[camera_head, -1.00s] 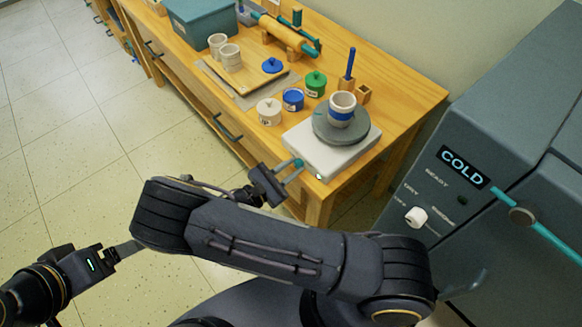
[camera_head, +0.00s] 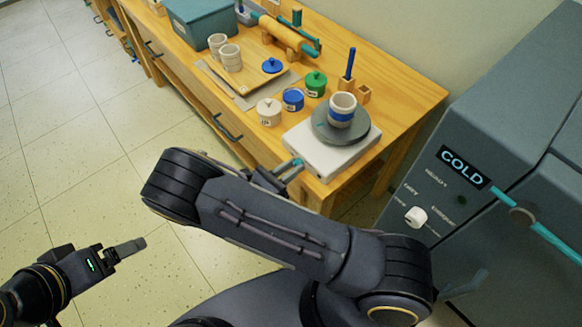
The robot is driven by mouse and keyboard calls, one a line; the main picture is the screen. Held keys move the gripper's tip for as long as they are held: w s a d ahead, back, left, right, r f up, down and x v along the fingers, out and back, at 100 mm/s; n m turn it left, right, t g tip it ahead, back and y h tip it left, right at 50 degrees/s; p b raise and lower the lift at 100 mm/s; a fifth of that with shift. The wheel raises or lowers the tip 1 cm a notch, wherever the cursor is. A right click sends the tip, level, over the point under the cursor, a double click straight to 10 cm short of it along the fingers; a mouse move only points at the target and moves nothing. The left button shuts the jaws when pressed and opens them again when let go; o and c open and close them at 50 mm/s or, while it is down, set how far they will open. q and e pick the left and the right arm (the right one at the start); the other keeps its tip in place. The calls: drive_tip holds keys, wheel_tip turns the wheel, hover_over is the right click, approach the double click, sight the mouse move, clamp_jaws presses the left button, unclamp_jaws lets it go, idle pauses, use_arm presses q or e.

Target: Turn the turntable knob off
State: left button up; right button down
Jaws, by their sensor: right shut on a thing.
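The turntable (camera_head: 306,150) is a white box with a round grey wheel (camera_head: 318,128) on top, at the front right corner of the wooden table. A white cup with a blue band (camera_head: 341,111) stands on the wheel. My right gripper (camera_head: 291,167) reaches the turntable's front left side, its teal-tipped fingers shut on the knob. The knob itself is hidden by the fingers, and my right forearm covers part of the gripper. My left gripper (camera_head: 128,248) is low at the left, over the floor, away from the table. Its finger opening does not show clearly.
Lidded jars in white (camera_head: 269,112), blue (camera_head: 293,100) and green (camera_head: 315,84) stand left of the turntable. A grey kiln-like cabinet marked COLD (camera_head: 500,215) with a white dial (camera_head: 416,216) stands close at right. Open floor lies left.

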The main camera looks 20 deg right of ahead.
idle(0.4)
drive_tip(key=c, duration=1.5)
unclamp_jaws()
drive_tip(key=shift+c, duration=0.2)
drive_tip(key=shift+a, duration=0.15)
drive_tip(key=b+v, duration=0.1)
drive_tip(key=v, duration=0.6)
drive_tip(key=shift+a+b, duration=0.3)
drive_tip(key=shift+s, duration=0.1)
